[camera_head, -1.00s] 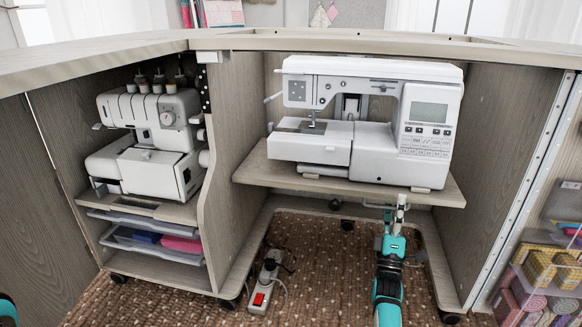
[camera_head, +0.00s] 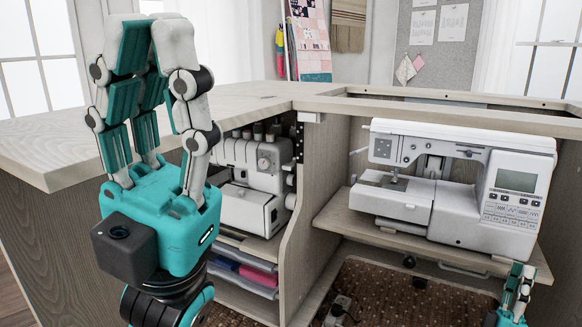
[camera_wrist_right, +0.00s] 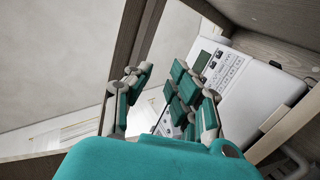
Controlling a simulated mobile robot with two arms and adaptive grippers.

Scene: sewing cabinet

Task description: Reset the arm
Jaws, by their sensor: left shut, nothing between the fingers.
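My left gripper (camera_head: 146,38) is large in the left of the head view, raised with its fingers pointing up. Its fingers are closed with nothing between them, and it hides part of the cabinet's left side. My right gripper (camera_head: 517,278) shows at the lower right of the head view, below the sewing machine's shelf. In the right wrist view its fingers (camera_wrist_right: 161,74) are apart, with nothing held between them. The sewing machine (camera_wrist_right: 228,85) appears behind and to the right of them.
The white sewing machine (camera_head: 452,190) stands on a wooden shelf (camera_head: 365,229). A serger (camera_head: 250,190) sits in the left compartment above trays (camera_head: 243,283). The wooden cabinet top (camera_head: 240,100) runs behind my left gripper. A power strip (camera_head: 337,308) lies on the floor.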

